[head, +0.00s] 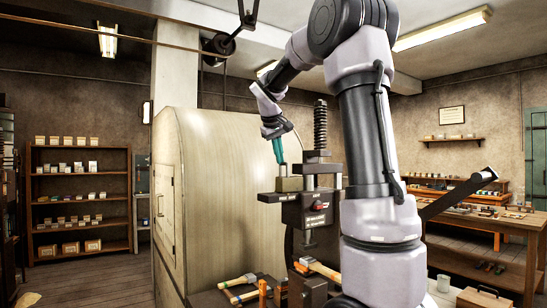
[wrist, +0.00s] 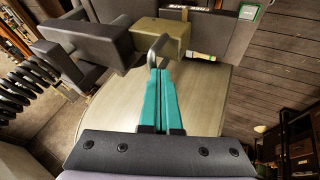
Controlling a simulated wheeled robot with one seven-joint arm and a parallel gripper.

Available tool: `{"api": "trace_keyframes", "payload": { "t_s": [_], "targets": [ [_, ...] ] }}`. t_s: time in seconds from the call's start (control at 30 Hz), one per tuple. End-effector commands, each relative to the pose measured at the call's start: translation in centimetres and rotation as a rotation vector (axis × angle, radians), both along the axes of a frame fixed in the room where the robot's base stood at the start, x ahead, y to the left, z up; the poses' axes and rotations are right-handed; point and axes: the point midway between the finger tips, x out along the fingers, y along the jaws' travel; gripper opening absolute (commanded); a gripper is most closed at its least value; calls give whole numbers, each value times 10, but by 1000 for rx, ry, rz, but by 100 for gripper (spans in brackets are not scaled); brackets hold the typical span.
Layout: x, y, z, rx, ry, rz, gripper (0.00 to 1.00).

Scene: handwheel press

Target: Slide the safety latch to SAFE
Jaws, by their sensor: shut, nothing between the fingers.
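My gripper (head: 282,161) is at the press, with its teal fingers pointing down. In the wrist view the two fingers (wrist: 157,74) lie side by side, shut, with nothing between them. A grey bent metal rod (wrist: 158,44) stands at the fingertips and joins a brass-coloured block (wrist: 170,34). In the head view this block (head: 289,184) sits on the dark press (head: 316,217), just below the fingertips. Contact with the rod cannot be told. A small red part (head: 319,207) and a white label show on the press front. I cannot tell which part is the safety latch, or its position.
A large pale rounded housing (head: 225,190) stands left of the press. A threaded screw (head: 320,125) rises above it. Shelves (head: 80,195) stand at far left, a workbench (head: 480,222) at right.

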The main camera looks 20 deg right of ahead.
Motion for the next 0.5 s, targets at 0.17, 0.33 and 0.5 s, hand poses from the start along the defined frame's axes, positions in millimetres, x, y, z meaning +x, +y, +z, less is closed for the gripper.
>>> {"api": "trace_keyframes", "payload": {
  "t_s": [0.17,0.33,0.5],
  "targets": [
    [3,-20,0,0,-1,-2,0],
    [3,-19,0,0,0,-2,0],
    [3,-18,0,0,0,-2,0]
  ]
}}
